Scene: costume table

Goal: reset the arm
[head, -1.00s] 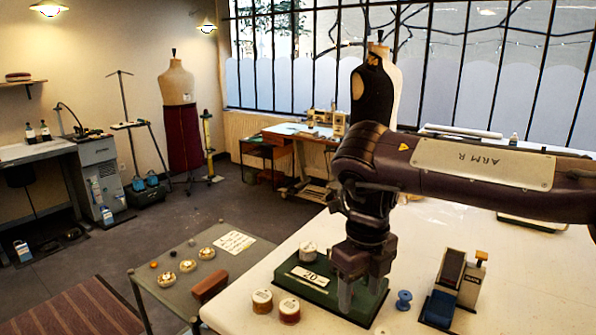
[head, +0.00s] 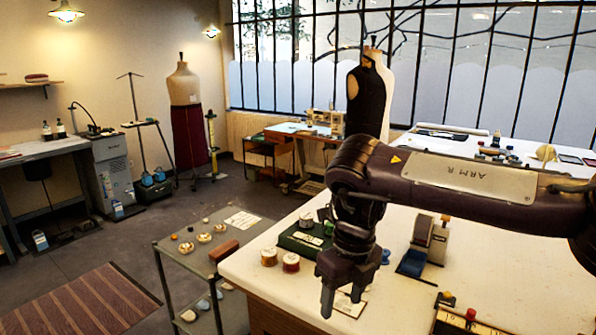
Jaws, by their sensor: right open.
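My right arm reaches in from the right over the white table (head: 420,285). My right gripper (head: 342,297) hangs pointing down near the table's front left part, with its fingers apart and nothing between them. It is in front of a green box (head: 300,240) with small spools on and beside it. The gripper and forearm hide part of the box and of a small card (head: 350,304) on the table. My left gripper is not in view.
Two round spools (head: 291,262) stand near the table's left edge. A tape dispenser-like block (head: 425,245) stands right of the gripper. A numbered box (head: 470,322) is at the front right. A low grey cart (head: 190,260) stands left of the table.

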